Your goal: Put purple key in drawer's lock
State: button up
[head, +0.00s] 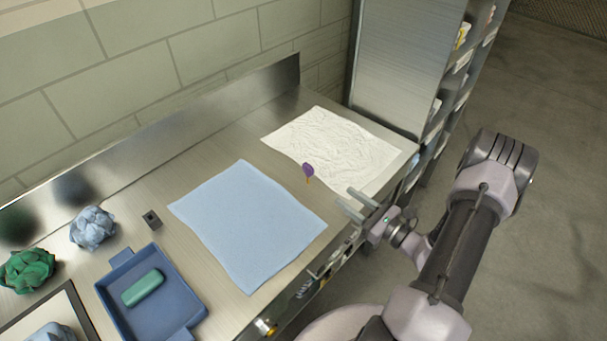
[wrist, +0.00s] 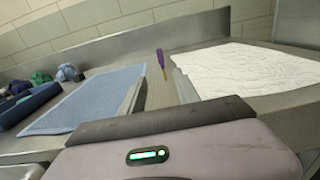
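The purple key (head: 308,170) has a purple head and a thin yellowish shaft. It appears upright on the metal counter, between the blue cloth and the white sheet. In the wrist view the key (wrist: 161,62) is ahead, between my two fingers in the picture and beyond their tips. My gripper (head: 344,195) is open and empty, at the counter's front edge, apart from the key. The drawer fronts (head: 328,263) show steeply under the front edge with small fittings; I cannot make out which one is the lock.
The blue cloth (head: 245,220) and crumpled white sheet (head: 335,145) lie flat on the counter. A blue tray (head: 115,278) holding a green block (head: 143,288) and crumpled cloths (head: 93,228) are at left. A metal shelf cabinet (head: 400,60) stands behind right.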

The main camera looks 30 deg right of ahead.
aim_at(313, 174)
jog(key=b+x, duration=0.3)
jog(key=x, duration=1.3)
jog(key=shift+r, duration=0.15)
grip_shut()
